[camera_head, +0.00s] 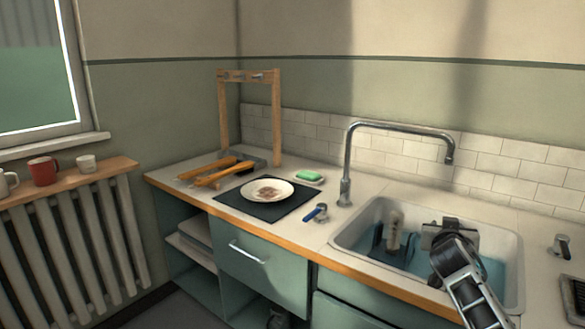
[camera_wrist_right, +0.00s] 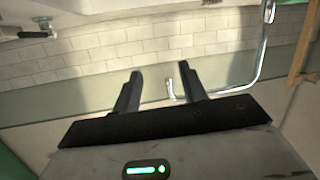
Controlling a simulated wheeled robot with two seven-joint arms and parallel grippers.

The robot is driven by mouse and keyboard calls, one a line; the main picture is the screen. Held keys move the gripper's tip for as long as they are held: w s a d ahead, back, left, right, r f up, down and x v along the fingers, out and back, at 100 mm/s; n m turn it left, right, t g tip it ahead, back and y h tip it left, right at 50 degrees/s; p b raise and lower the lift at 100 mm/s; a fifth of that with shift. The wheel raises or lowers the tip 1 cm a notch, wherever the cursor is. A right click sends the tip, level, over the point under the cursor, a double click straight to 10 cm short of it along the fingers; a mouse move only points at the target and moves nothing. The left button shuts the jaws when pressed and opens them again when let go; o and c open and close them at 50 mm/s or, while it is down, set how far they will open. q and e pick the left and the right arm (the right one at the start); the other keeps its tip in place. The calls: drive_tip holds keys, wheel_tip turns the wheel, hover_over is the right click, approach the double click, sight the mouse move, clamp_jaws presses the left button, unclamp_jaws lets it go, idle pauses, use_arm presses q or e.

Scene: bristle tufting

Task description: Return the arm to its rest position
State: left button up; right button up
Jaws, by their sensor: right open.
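My right arm comes in at the lower right of the head view. Its dark hand (camera_head: 450,232) is over the right part of the sink; its fingers are hard to make out there. In the right wrist view the right gripper (camera_wrist_right: 160,72) has its two dark fingers spread, with nothing held between them. The tiled wall and the tap appear beyond them, upside down. My left arm and gripper are not in view.
The sink (camera_head: 345,235) holds a dark item (camera_head: 378,242) with a pale upright piece (camera_head: 395,228). A tall tap (camera_head: 346,160) stands behind. A plate (camera_head: 267,191) on a dark mat (camera_head: 240,204), a blue-handled tool (camera_head: 315,212), green soap (camera_head: 308,175) and a wooden frame (camera_head: 277,120) occupy the counter.

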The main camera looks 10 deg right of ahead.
drive_tip(key=w+a+r+n+t+y, duration=0.2)
drive_tip(key=w+a+n+t+y, duration=0.1)
drive_tip(key=a+n+y, duration=0.35)
drive_tip(key=s+a+f+n+g+y, duration=0.1)
drive_tip(key=s+a+f, duration=0.4)
drive_tip(key=f, duration=0.2)
drive_tip(key=s+a+f+n+g+y, duration=0.1)
drive_tip(key=s+a+f+y, duration=0.1)
drive_tip(key=s+a+f, duration=0.4)
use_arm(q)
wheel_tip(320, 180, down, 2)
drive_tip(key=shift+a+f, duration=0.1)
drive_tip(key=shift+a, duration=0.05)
use_arm(e)
drive_tip(key=s+a+f+g, duration=0.1)
drive_tip(key=s+a+f, duration=0.2)
drive_tip(key=s, duration=0.6)
drive_tip(key=s+a+f+g+y, duration=0.1)
drive_tip(key=s+a+f, duration=0.2)
drive_tip(key=s, duration=0.5)
drive_tip(key=s+a+f+g+y, duration=0.1)
drive_tip(key=s+a+f, duration=0.2)
drive_tip(key=s, duration=0.6)
drive_tip(key=shift+s+a+m, duration=0.3)
drive_tip(key=shift+a+m, duration=0.15)
drive_tip(key=shift+a, duration=0.6)
drive_tip(key=shift+y, duration=0.25)
